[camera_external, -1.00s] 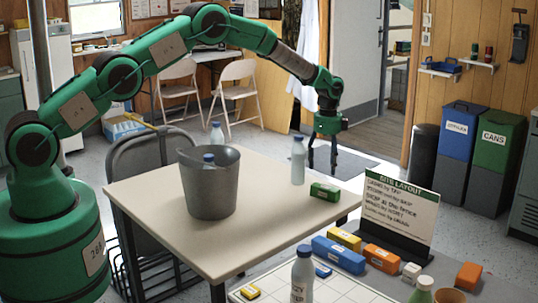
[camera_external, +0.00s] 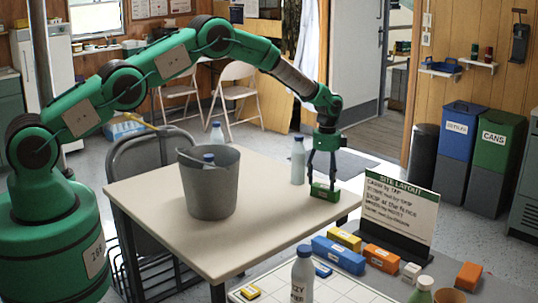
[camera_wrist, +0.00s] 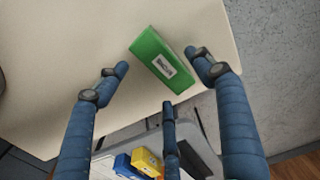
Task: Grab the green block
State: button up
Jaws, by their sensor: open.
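The green block (camera_external: 325,192) lies on the cream table near its right corner, with a small white label on top. In the wrist view the green block (camera_wrist: 161,62) lies tilted between the left finger and the right finger, nearer the right one. My gripper (camera_external: 323,178) is right above the block, fingers pointing down. In the wrist view my gripper (camera_wrist: 160,80) is open, with nothing held. Whether the fingers touch the block cannot be told.
A grey bucket (camera_external: 209,200) with a bottle in it stands mid-table (camera_external: 150,196). A white bottle (camera_external: 298,160) stands close behind the block, left of my gripper. In front, a second surface holds a sign (camera_external: 400,210), a blue block (camera_external: 338,254) and other small blocks.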

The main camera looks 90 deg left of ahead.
aim_at(324, 188)
jog(key=shift+f+b, duration=0.35)
jog(key=shift+f, duration=1.95)
jog(key=c, duration=1.4)
